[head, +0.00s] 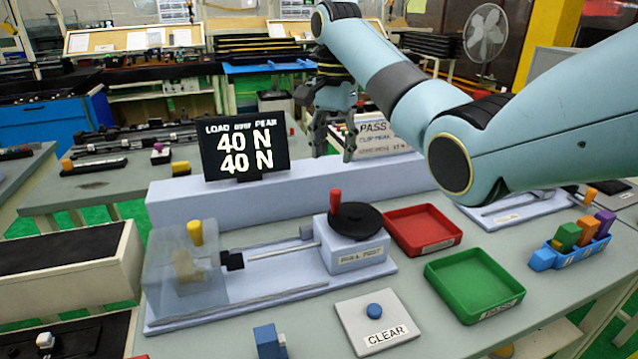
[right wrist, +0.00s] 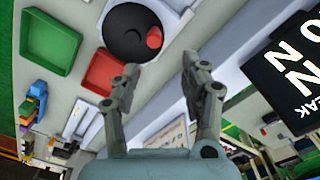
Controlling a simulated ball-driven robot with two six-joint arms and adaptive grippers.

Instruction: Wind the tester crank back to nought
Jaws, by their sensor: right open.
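The tester (head: 270,275) stands on the bench with a black crank wheel (head: 362,218) on its block at the right end. The wheel's red handle (head: 335,203) stands upright at its left rim. In the right wrist view the wheel (right wrist: 128,32) and red handle (right wrist: 154,38) lie beyond my fingertips. My right gripper (head: 334,152) is open and empty, above and behind the crank, apart from it. It also shows in the right wrist view (right wrist: 160,78). The display (head: 243,148) reads 40 N twice under "LOAD over PEAK". My left gripper is out of view.
A clear cover (head: 165,275) and yellow knob (head: 195,232) are at the tester's left end. A red tray (head: 422,230) and green tray (head: 474,284) lie right of the crank. A CLEAR button (head: 375,311) is in front. A blue rack (head: 572,255) holds coloured clips at right.

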